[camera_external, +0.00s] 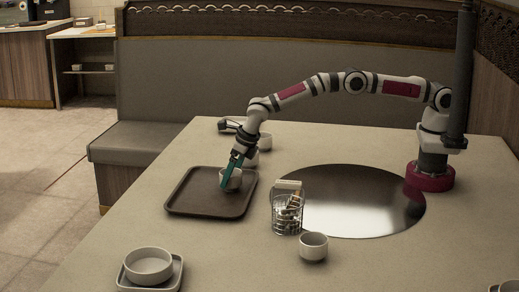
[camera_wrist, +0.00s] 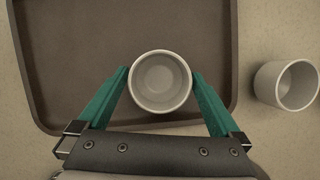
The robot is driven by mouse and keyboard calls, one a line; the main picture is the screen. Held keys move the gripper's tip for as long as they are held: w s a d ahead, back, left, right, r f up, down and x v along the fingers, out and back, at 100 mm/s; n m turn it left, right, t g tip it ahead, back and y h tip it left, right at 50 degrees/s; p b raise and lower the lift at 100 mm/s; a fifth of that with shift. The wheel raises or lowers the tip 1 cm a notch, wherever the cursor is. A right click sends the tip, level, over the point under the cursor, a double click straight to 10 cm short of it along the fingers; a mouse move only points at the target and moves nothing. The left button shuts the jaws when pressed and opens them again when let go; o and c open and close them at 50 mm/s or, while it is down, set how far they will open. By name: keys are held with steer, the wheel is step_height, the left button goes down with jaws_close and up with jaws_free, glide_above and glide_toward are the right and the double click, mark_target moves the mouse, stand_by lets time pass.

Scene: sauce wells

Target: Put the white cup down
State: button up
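The white cup (camera_wrist: 160,82) is between the two green fingers of my gripper (camera_wrist: 160,76) in the wrist view, with a finger against each side. It looks upright and its inside looks empty. In the external view the cup (camera_external: 232,181) is over the right part of the dark brown tray (camera_external: 192,207), partly covered by my gripper (camera_external: 228,176). Whether its base touches the tray or is slightly above it I cannot tell. The tray also shows under the cup in the wrist view (camera_wrist: 60,60).
Another cup (camera_wrist: 287,84) stands just off the tray. A wire basket with small items (camera_external: 288,213), a cup (camera_external: 313,247) and a bowl on a small tray (camera_external: 149,266) stand toward the front. A round dark plate (camera_external: 360,205) is in the table. Most of the tray is clear.

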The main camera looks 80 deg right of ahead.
steer(key=d+v, duration=0.1)
steer(key=v, duration=1)
steer(key=s+d+r+m+g, duration=0.1)
steer(key=s+d+r+m, duration=0.35)
steer(key=s+m, duration=0.25)
steer(key=s+d+r+m+g, duration=0.1)
steer(key=s+d+r+m, duration=0.2)
steer(key=s+r+m, duration=0.35)
steer(key=s+d+f+m+g+y, duration=0.1)
steer(key=s+d+m, duration=0.1)
steer(key=s+m, duration=1.1)
steer(key=s+d+f+m+g+y, duration=0.1)
steer(key=s+d+m, duration=0.1)
steer(key=s+m, duration=1.1)
steer(key=s, duration=0.6)
steer(key=shift+d+g, duration=0.3)
steer(key=shift+d, duration=0.1)
